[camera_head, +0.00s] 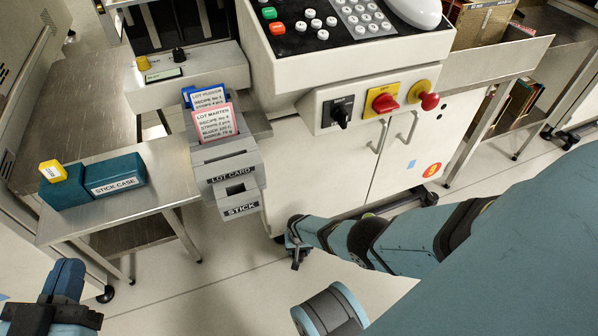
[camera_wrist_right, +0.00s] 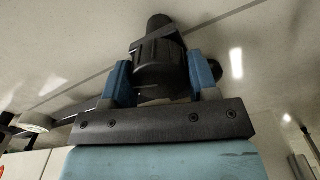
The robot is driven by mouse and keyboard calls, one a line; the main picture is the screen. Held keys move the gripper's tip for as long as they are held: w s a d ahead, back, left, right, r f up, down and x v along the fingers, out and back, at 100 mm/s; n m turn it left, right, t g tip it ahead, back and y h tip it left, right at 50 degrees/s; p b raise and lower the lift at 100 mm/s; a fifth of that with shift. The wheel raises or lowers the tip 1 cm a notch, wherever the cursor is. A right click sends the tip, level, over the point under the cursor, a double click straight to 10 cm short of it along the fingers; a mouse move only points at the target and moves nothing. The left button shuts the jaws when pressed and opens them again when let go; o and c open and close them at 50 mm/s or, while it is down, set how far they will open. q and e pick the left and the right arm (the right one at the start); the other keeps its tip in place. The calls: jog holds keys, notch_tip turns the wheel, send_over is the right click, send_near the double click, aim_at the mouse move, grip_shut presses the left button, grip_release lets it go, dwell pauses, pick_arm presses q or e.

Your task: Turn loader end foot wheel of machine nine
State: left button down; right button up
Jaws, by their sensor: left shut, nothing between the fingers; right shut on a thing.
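In the right wrist view, the blue fingers of my right gripper (camera_wrist_right: 163,84) are shut on a black ribbed foot wheel (camera_wrist_right: 160,66), one finger on each side. In the head view my right gripper (camera_head: 297,252) is at floor level by that corner, and the wheel is not clearly told apart from it. My left gripper (camera_head: 66,280) is shut and empty at the lower left, away from the machine.
A steel side table (camera_head: 130,207) holds a teal stick case (camera_head: 117,175) with a yellow tag. Lot card holders (camera_head: 237,180) jut from the machine's left side, above and left of my right gripper. An emergency stop knob (camera_head: 428,98) sticks out at the front. Open floor (camera_head: 215,285) lies between my arms.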

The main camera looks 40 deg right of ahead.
jog(key=m, duration=0.4)
jog(key=shift+m, duration=2.1)
jog(key=o, duration=0.9)
jog(key=shift+o, duration=0.2)
